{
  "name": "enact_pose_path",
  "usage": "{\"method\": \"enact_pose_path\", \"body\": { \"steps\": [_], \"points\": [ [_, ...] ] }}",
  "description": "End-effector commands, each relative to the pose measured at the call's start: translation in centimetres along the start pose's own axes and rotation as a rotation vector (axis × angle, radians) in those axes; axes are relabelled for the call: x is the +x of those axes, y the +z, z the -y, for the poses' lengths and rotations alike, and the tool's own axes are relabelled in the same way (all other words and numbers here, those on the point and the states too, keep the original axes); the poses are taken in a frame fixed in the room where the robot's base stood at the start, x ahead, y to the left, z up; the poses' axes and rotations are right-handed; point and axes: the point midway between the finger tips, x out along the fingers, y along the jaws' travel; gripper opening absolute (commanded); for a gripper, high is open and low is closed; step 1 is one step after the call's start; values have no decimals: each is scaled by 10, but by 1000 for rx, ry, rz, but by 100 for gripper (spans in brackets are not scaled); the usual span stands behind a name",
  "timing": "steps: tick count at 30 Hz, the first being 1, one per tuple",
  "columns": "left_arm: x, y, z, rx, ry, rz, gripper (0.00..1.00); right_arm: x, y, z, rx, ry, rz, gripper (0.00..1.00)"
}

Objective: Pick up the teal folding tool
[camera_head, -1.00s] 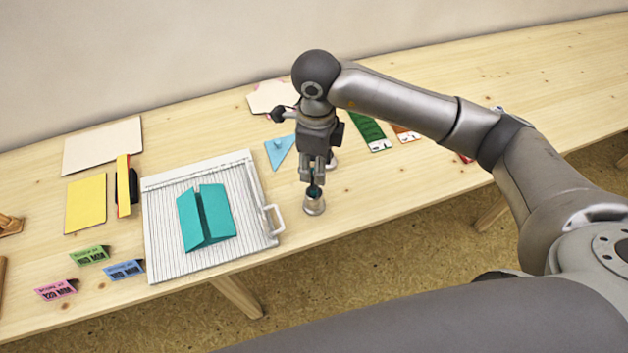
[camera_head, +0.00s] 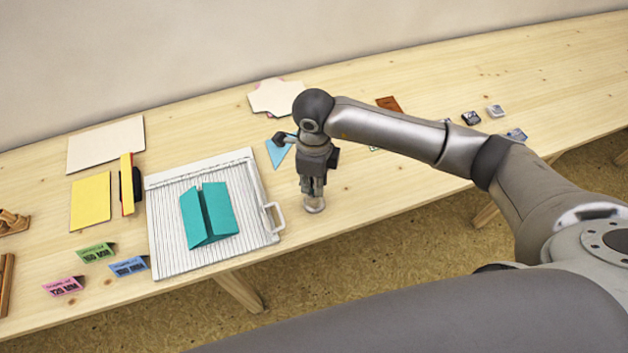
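My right gripper (camera_head: 313,190) points straight down over a small silver cup (camera_head: 314,205) near the table's front edge. Its fingertips are at the cup's top and cover whatever stands in it. The small teal tool is hidden now. I cannot tell whether the fingers are open or shut on something. A larger teal folded card (camera_head: 209,213) lies on the white grooved board (camera_head: 165,258), left of the gripper and apart from it. My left gripper is not in view.
A white handle (camera_head: 272,218) sticks out of the board's right side. Yellow sheets (camera_head: 90,202) and small folded labels (camera_head: 95,252) lie to the left. A light blue triangle (camera_head: 277,152) lies behind the gripper. Ink pads (camera_head: 471,118) lie right, beyond my arm. The back right is clear.

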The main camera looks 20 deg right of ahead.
Motion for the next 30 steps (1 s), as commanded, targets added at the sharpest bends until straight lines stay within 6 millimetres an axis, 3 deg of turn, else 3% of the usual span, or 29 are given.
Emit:
{"method": "enact_pose_path", "body": {
  "steps": [3,14,30],
  "points": [
    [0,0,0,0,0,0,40,0,0,0,0,0,0,0],
    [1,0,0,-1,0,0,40,-5,1,0,0,-1,2,0],
    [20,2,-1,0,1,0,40,-93,1,1,0,-2,3,0]
  ]
}}
